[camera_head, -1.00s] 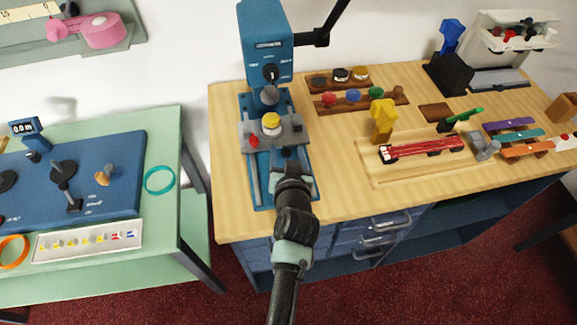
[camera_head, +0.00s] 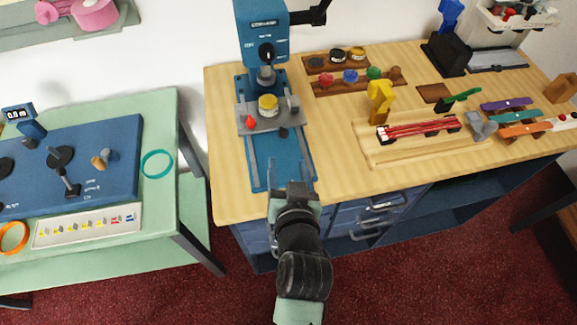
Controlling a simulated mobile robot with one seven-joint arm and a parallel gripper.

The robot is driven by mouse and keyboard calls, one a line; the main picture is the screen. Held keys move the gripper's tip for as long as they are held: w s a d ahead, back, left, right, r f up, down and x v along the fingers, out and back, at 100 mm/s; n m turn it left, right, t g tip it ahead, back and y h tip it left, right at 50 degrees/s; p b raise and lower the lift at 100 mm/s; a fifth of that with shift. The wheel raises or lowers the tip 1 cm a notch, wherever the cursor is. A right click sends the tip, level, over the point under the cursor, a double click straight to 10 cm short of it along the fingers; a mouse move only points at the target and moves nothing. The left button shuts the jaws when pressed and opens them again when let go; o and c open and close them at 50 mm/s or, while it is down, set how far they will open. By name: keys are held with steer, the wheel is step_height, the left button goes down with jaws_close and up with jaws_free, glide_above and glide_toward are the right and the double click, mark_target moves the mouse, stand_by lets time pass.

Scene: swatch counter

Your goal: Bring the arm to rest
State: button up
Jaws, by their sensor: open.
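My gripper (camera_head: 292,190) is open and appears empty, at the front edge of the wooden counter. It is in front of the blue press machine (camera_head: 262,45), over the near end of its blue base. My black and pale green arm reaches up from the bottom of the view behind the gripper. On the machine's grey sliding plate (camera_head: 258,123) sits a yellow-topped round piece (camera_head: 268,102), with a red knob (camera_head: 250,121) beside it. The gripper looks apart from the plate. The exact gap between the fingers is hard to see.
The wooden counter (camera_head: 340,190) holds racks of coloured pots (camera_head: 350,75), a yellow clamp (camera_head: 380,100) and a tray with red strips (camera_head: 418,129). A green table (camera_head: 165,190) with a blue device (camera_head: 110,160) stands at left. The red floor (camera_head: 200,295) is open in front.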

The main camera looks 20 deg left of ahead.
stand_by(0.4)
steer(key=w+d+r+t, duration=0.2)
steer(key=r+t, duration=0.1)
steer(key=r, duration=0.8)
steer(key=w+d+r+m+t+h, duration=0.1)
steer(key=w+r+t, duration=0.15)
steer(key=r, duration=0.75)
steer(key=w+d+r+t, duration=0.2)
steer(key=r, duration=0.9)
steer(key=s+d+r+t+h, duration=0.1)
steer(key=s+d+r+t, duration=0.1)
steer(key=r, duration=0.6)
steer(key=s+d+r+m+t+h+p, duration=0.1)
steer(key=s+d+r+t+h, duration=0.1)
steer(key=s+r, duration=0.3)
steer(key=s+d+r+m+t+h, duration=0.1)
steer(key=s+d+r+t+h, duration=0.1)
steer(key=r, duration=1)
steer(key=shift+s+d+t+p, duration=0.3)
steer(key=shift+s+d+t, duration=0.55)
steer(key=shift+s, duration=0.15)
steer(key=shift+f, duration=0.1)
